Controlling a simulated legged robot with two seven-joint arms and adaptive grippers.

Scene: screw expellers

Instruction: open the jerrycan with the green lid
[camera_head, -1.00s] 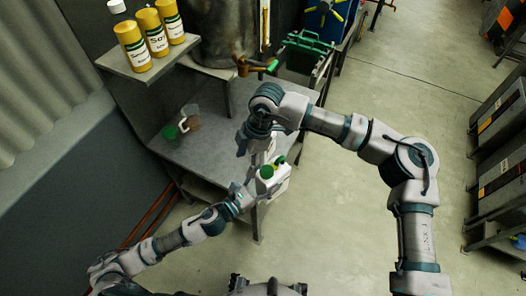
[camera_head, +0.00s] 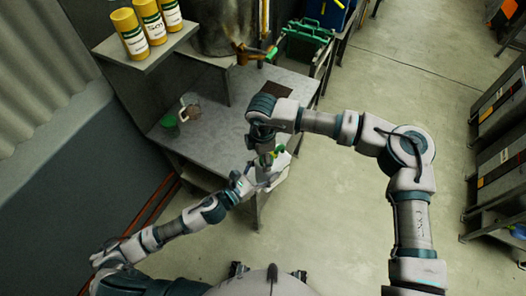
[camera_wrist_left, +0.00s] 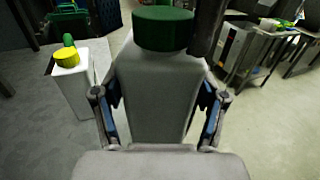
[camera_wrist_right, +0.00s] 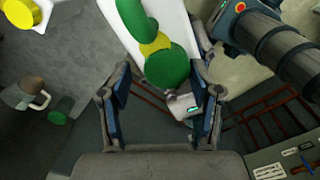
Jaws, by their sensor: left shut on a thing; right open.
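A white jerrycan with a green lid (camera_wrist_left: 165,28) stands between the fingers of my left gripper (camera_wrist_left: 160,115), which is shut on its body. The lid faces up in the left wrist view and also shows in the right wrist view (camera_wrist_right: 168,67). My right gripper (camera_wrist_right: 162,76) is open above the lid, which shows between and just beyond its fingertips; I cannot tell whether they touch it. In the head view the right gripper (camera_head: 267,153) hides most of the lid. A second white jerrycan (camera_wrist_left: 74,90) with a yellow lid and a green part is beside the held one.
The grey metal table (camera_head: 215,145) holds a mug (camera_head: 189,109) and a green cup (camera_head: 169,121) at the left. Yellow bottles (camera_head: 149,20) stand on a shelf above. A green crate (camera_head: 305,38) is at the back. Open floor (camera_head: 330,200) lies to the right.

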